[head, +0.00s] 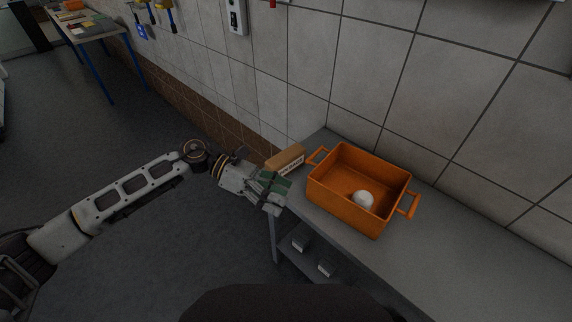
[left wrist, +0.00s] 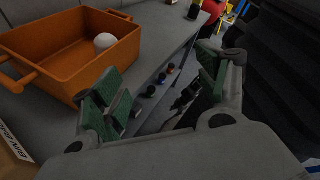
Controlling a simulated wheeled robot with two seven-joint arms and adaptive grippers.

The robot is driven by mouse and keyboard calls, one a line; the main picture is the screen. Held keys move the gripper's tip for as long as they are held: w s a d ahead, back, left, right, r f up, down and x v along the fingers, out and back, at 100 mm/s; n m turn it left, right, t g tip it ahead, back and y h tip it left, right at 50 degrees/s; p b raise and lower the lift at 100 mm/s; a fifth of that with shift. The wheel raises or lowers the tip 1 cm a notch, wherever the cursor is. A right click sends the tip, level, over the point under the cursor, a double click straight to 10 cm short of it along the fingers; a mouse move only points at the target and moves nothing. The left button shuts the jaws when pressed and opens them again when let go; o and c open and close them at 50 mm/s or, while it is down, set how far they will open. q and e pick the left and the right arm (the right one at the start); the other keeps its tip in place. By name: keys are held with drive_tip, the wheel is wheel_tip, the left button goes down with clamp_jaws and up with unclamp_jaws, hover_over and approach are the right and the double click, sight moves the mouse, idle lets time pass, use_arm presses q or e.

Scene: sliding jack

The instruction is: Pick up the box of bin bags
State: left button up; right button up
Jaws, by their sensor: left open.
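The box of bin bags (head: 287,159) is a brown carton with a pale printed label. It lies on the grey table near its left end, left of the orange crate. In the left wrist view part of the box (left wrist: 14,155) shows at the lower left edge, outside the jaws. My left gripper (head: 281,190) is at the table's front left edge, just in front of the box in the head view. In the left wrist view its green-padded fingers (left wrist: 165,105) are spread apart with nothing between them. My right gripper is not in view.
An orange crate (head: 341,209) with two handles stands on the grey table (head: 440,262), with a white ball (head: 363,199) inside. A tiled wall (head: 455,90) rises behind. Small items sit on a lower shelf (head: 300,262). The table's right part is clear.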

use_arm(q)
drive_tip(key=w+a+n+t+h+b, duration=0.25)
drive_tip(key=w+n+t+h, duration=0.5)
drive_tip(key=n, duration=1.55)
drive_tip(key=w+a+f+n+t+y+b, duration=0.1)
drive_tip(key=w+a+f+n+t+y, duration=0.2)
drive_tip(key=n, duration=0.6)
drive_tip(key=w+a+f+n+t+y+b, duration=0.1)
drive_tip(key=w+a+f+n+t+y, duration=0.3)
drive_tip(key=f+n+t, duration=0.2)
wheel_tip(320, 180, down, 2)
drive_tip(key=n, duration=0.4)
drive_tip(key=shift+a+y, duration=0.25)
drive_tip(key=shift+y, duration=0.1)
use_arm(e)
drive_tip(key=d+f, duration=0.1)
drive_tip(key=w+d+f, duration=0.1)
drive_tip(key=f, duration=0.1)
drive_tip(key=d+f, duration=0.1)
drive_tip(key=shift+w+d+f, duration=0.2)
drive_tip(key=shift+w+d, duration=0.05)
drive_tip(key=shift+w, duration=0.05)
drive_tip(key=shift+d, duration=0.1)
